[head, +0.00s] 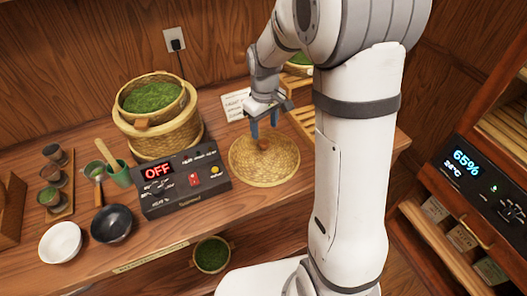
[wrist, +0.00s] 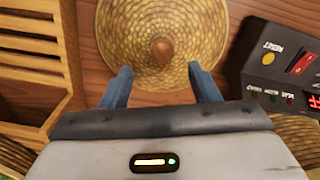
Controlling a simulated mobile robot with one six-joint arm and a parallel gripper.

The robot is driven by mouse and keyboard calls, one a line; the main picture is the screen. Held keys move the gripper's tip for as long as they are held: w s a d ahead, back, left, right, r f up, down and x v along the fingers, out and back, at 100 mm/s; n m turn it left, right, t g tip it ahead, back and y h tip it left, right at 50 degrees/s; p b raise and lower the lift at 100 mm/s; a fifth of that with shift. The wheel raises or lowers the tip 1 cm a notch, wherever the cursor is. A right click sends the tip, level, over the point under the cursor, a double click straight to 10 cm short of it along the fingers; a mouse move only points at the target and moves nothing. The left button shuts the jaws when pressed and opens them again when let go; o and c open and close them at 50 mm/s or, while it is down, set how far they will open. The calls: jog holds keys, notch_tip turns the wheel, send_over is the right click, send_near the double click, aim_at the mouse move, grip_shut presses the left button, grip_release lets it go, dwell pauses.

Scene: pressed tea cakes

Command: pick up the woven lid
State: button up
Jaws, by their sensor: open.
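The woven lid (head: 263,167) lies on the wooden counter, a round tan basketwork disc with a brown knob at its centre. In the wrist view the woven lid (wrist: 205,40) fills the top middle, with its knob (wrist: 162,49) between and beyond the fingertips. My gripper (head: 263,128) is open and empty, its two blue fingers pointing down above the lid near the knob. In the wrist view my gripper (wrist: 161,72) has its fingers apart on either side of the knob's line. I cannot tell the exact height gap.
A control box (head: 182,182) reading OFF stands close left of the lid. A steamer basket (head: 160,130) with green leaf stands behind it. A slatted wooden rack (head: 302,121) lies behind and right. A white bowl (head: 60,243) and a black bowl (head: 112,223) sit at front left.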

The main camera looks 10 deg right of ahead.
aim_at(264, 142)
jog(key=f+p, duration=0.1)
jog(key=f, duration=0.6)
jog(key=shift+s, duration=0.2)
jog(key=shift+c, duration=0.4)
grip_shut()
